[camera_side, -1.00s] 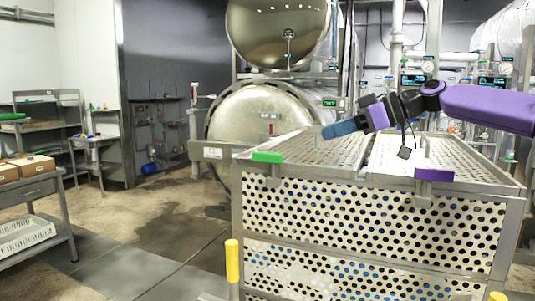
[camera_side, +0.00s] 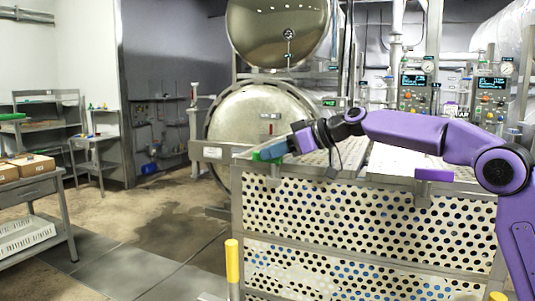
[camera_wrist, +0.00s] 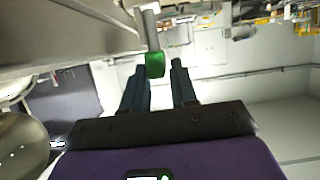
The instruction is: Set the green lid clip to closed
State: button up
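The green lid clip (camera_side: 257,157) sits on the top front rim of the perforated basket, near its left corner. In the side view my blue fingers partly cover it. My gripper (camera_side: 270,151) reaches it from the right, tilted slightly down. In the wrist view the green clip (camera_wrist: 155,64) lies in the gap at the tips of my two fingers (camera_wrist: 159,70), with a grey bracket behind it. The fingers are apart, and space shows between the clip and the right finger. Whether the left finger touches the clip is hard to tell.
A purple clip (camera_side: 434,175) sits on the same rim to the right. The perforated basket (camera_side: 370,181) fills the foreground. A round steel vessel (camera_side: 250,115) stands behind it, and a yellow-topped post (camera_side: 232,260) stands at front left. The floor to the left is open.

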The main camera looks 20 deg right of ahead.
jog(key=shift+x, duration=1.1)
jog(key=shift+c, duration=0.3)
grip_shut()
jog(key=shift+m+t+h, duration=0.3)
jog(key=shift+m+h, duration=0.1)
jog(key=shift+w+d+f+m+t+h, duration=0.15)
jog(key=shift+m+t+h, duration=0.6)
jog(key=shift+m+h, duration=0.85)
jog(key=shift+w+d+f+m+t+h, duration=0.1)
jog(key=shift+m+t+h, duration=0.65)
jog(key=shift+m+h, duration=0.8)
jog(key=shift+d+m+h, duration=0.2)
jog(key=shift+m+h, duration=1)
jog(key=shift+h, duration=0.25)
jog(key=shift+d+m+h, duration=0.2)
jog(key=shift+m+h, duration=0.95)
jog(key=shift+h, duration=0.25)
